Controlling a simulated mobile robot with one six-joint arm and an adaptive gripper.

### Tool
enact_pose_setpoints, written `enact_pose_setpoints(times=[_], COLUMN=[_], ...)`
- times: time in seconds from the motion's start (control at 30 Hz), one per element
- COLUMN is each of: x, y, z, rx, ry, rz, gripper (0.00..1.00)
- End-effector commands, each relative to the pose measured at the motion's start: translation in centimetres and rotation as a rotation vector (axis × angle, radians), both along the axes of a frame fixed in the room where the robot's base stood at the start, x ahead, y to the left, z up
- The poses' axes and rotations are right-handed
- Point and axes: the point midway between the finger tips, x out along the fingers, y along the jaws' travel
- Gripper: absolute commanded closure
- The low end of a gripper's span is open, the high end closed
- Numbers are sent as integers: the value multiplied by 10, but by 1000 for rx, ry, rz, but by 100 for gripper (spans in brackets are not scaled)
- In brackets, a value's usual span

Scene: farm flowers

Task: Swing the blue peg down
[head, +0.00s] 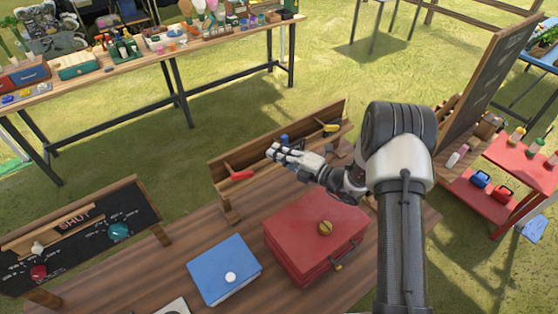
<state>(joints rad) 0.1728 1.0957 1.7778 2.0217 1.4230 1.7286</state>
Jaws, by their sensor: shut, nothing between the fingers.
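A wooden rack (222,180) stands at the back of the brown table with coloured pegs along it. The blue peg (284,139) shows as a small blue bit at the rack, just above my gripper (274,152). The rest of it is hidden behind my gripper. My gripper is shut and empty, in front of the rack's middle, very close to the blue peg; I cannot tell if they touch. A red peg (240,174) sits on the rack to the left, tilted. A yellow peg (331,128) sits to the right.
A red box (305,230) with a round brass knob and a blue box (224,270) with a white knob stand in front of the rack. A blackboard sign (92,245) is at the left. A tall blackboard (490,85) and red shelf stand right.

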Motion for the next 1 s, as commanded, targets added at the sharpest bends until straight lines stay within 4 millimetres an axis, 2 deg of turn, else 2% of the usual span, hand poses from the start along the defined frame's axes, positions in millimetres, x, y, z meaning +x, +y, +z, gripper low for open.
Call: enact_pose_setpoints(times=[0.2,1.0], x=[8,10], y=[-13,-16], z=[1,3], rx=[0,57], ry=[1,40], rz=[1,2], gripper=[100,100])
